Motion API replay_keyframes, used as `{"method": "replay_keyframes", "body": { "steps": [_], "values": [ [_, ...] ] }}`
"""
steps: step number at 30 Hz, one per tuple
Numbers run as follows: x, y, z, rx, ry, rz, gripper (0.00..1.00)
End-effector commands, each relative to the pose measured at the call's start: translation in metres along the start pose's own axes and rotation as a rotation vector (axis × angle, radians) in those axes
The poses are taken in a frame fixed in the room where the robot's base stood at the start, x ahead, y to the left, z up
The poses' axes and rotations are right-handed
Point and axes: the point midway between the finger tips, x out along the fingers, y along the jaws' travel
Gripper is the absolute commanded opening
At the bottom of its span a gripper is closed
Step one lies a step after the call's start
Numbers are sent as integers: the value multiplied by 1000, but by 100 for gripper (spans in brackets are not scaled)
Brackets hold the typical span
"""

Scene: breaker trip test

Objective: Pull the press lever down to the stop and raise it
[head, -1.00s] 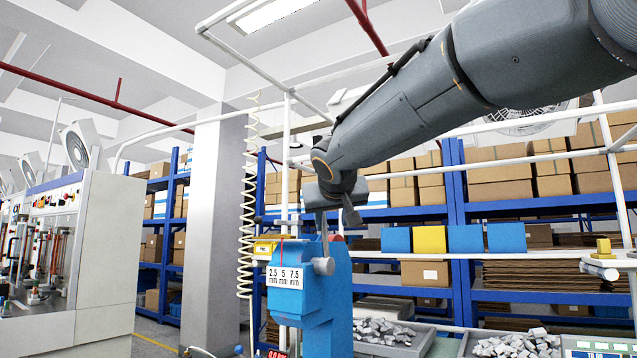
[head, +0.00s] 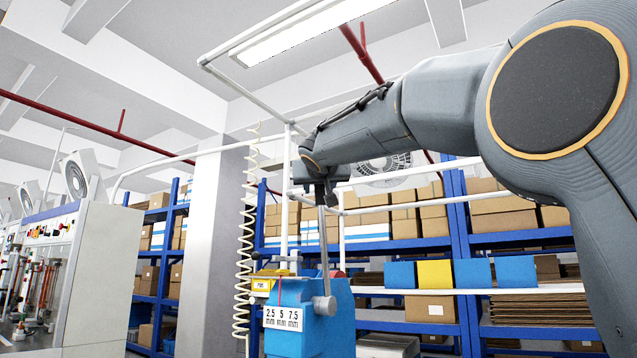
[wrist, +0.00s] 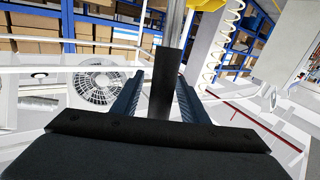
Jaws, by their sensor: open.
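The blue press (head: 283,341) stands low in the middle of the head view, with a "2.5 5 7.5 mm" plate on its front. Its grey metal lever (head: 324,255) rises nearly upright from a round hub (head: 325,305) on the press's right side. My gripper (head: 320,195) is at the lever's top end. In the wrist view, the lever's black grip (wrist: 166,90) lies between the two spread fingers of my gripper (wrist: 160,78), with bright rod beyond it. The fingers look open around the grip, and contact cannot be told. The press's lower part is out of frame.
A white frame (head: 288,180) rises behind the press. A coiled cream hose (head: 245,240) hangs to its left. A shelf with blue and yellow bins (head: 435,273) is at right. Blue racks with boxes stand behind. A machine cabinet (head: 100,265) is at far left.

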Motion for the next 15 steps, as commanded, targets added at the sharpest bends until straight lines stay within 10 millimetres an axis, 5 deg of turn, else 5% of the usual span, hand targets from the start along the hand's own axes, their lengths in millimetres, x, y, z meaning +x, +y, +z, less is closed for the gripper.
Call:
{"method": "replay_keyframes", "body": {
  "steps": [10, 15],
  "values": [
    [5, -1, 1, 0, 0, -3, 40],
    [5, -1, 1, 0, 0, -3, 13]
  ]
}}
